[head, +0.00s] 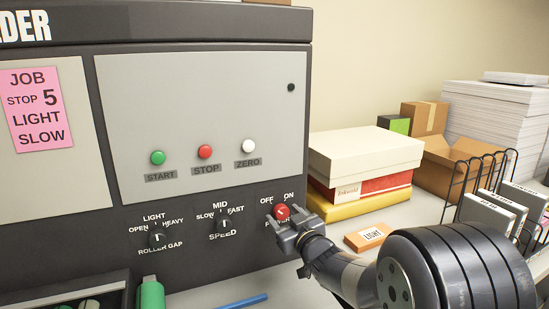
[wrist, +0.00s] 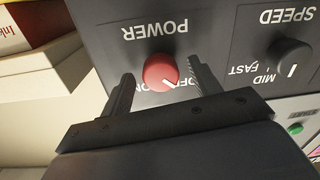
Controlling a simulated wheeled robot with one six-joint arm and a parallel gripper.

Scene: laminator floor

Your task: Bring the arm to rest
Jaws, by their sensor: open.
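My gripper (head: 286,233) is at the red power knob (head: 282,211) on the lower right of the dark machine front. In the wrist view the gripper (wrist: 160,80) is open, with one finger on each side of the red knob (wrist: 161,71). I cannot tell whether the fingers touch it. My arm reaches in from the lower right of the head view.
The machine front has a speed knob (head: 222,223), a roller gap knob (head: 158,238) and start, stop and zero buttons. A pink job card (head: 36,110) hangs at left. Boxes (head: 365,155), an orange block (head: 368,237) and a wire rack (head: 470,190) stand on the right.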

